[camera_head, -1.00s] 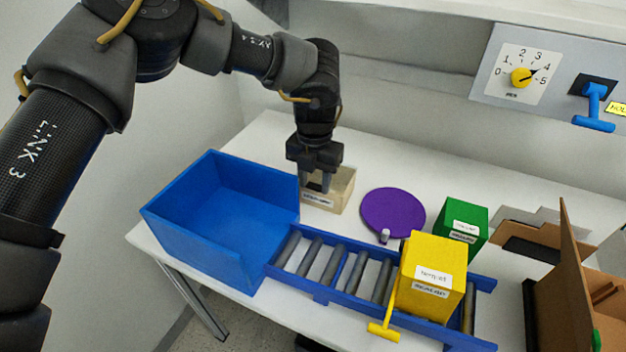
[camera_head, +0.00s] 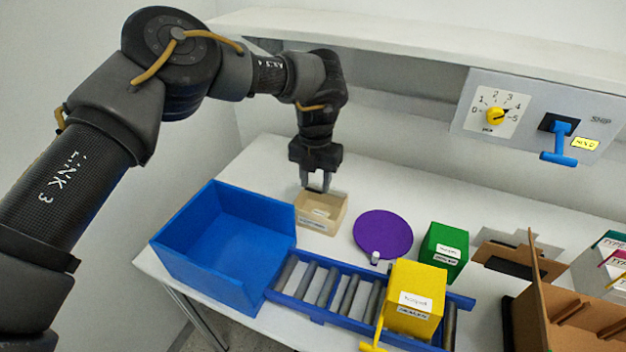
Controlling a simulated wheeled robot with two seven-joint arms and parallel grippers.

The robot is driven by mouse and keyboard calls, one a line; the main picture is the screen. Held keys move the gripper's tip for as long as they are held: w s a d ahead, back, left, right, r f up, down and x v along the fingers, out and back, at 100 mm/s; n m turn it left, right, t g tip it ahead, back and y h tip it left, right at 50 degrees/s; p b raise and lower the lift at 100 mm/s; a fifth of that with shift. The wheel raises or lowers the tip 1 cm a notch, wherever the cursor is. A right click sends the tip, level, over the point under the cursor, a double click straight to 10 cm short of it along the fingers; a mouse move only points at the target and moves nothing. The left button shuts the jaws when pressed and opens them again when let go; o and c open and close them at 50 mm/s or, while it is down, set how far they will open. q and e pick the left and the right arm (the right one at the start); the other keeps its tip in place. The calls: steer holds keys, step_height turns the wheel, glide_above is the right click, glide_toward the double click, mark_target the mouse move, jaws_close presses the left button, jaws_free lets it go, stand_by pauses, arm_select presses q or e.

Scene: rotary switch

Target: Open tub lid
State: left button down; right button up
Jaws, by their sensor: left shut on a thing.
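The small beige tub (camera_head: 319,214) stands on the table behind the blue bin, with a pale label on its front. Its upper inside partly shows. My left gripper (camera_head: 316,185) points down at the back edge of the tub, its fingers closed on the tub lid. The lid itself is too small and too much covered by the fingers to make out clearly. My right gripper is not in view.
A blue bin (camera_head: 170,249) is at the left, with a blue roller rack (camera_head: 318,317) beside it. A purple disc (camera_head: 383,233), a green box (camera_head: 444,250) and a yellow box (camera_head: 414,301) stand to the right. A switch panel (camera_head: 540,118) is on the wall.

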arm_select(q)
steer(key=shift+w, duration=0.15)
steer(key=c, duration=1.1)
jaws_free()
steer(key=shift+o, duration=1.3)
steer(key=shift+w+d+f, duration=0.1)
steer(key=shift+w+f, duration=0.1)
steer(key=shift+w, duration=0.05)
steer(key=shift+s+r, duration=0.2)
steer(key=shift+r, duration=0.05)
step_height(320, 180, up, 10)
steer(key=shift+r+b, duration=0.2)
steer(key=shift+b, duration=0.2)
steer(key=shift+w+r, duration=0.1)
